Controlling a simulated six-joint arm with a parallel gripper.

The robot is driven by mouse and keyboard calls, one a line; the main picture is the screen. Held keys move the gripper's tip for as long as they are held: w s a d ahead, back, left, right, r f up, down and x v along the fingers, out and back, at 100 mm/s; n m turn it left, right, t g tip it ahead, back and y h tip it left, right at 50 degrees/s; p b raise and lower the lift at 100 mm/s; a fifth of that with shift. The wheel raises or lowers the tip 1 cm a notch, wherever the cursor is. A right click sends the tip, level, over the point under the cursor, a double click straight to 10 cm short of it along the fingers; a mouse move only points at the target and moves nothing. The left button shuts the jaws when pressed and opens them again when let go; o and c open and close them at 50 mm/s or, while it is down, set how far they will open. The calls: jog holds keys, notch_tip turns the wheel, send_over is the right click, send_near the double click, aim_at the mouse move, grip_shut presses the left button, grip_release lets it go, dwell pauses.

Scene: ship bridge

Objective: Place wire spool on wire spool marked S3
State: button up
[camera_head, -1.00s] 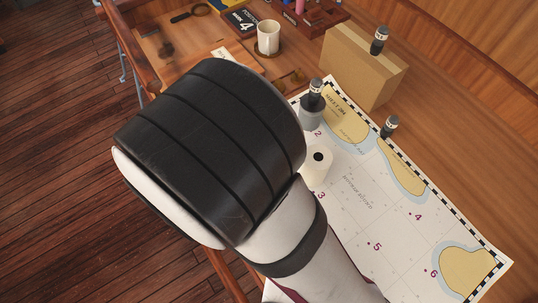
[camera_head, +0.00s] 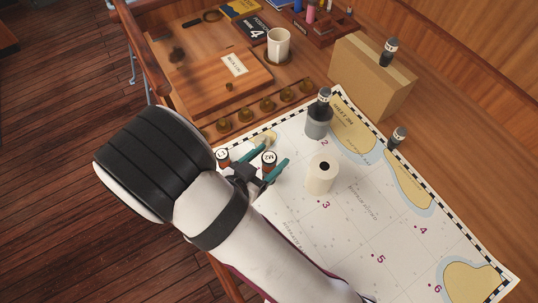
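My gripper (camera_head: 268,154) has teal fingers and hangs over the left end of the chart, with the fingers apart. A small brown spool with a pale, dark-lettered top (camera_head: 269,160) shows between or just beyond the fingers; I see no clear grip on it. A similar spool (camera_head: 222,155) stands to the left, partly hidden by my arm. Dark spool-like pieces with pale bands stand on a grey cylinder (camera_head: 318,124), on a cardboard box and near the chart's edge (camera_head: 397,137). The marks are too small to read, so I cannot tell which is S3.
A white roll with a dark hole (camera_head: 322,176) stands on the chart (camera_head: 345,235), right of my gripper. The tall cardboard box (camera_head: 368,78) stands behind. A wooden case (camera_head: 205,88), a row of brass knobs and a mug (camera_head: 278,44) are further back. The chart's lower right is open.

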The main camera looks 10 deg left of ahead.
jog(key=shift+r, duration=0.15)
jog(key=v, duration=1.2)
jog(key=w+a+m+g+y, duration=0.25)
jog(key=w+a+y, duration=0.2)
jog(key=w, duration=0.35)
notch_tip(320, 180, up, 7)
jog(key=w+d+n+g+y, duration=0.1)
jog(key=w+n+g+y, duration=0.1)
jog(key=g+y, duration=0.3)
jog(key=s+d+g+h, duration=0.1)
jog(key=s+d+g, duration=0.1)
jog(key=s+d, duration=0.6)
jog(key=s+d+r+g+h, duration=0.1)
jog(key=s+d+g, duration=0.2)
jog(key=s+d, duration=0.6)
jog(key=d, duration=0.5)
jog(key=shift+m+h, duration=0.35)
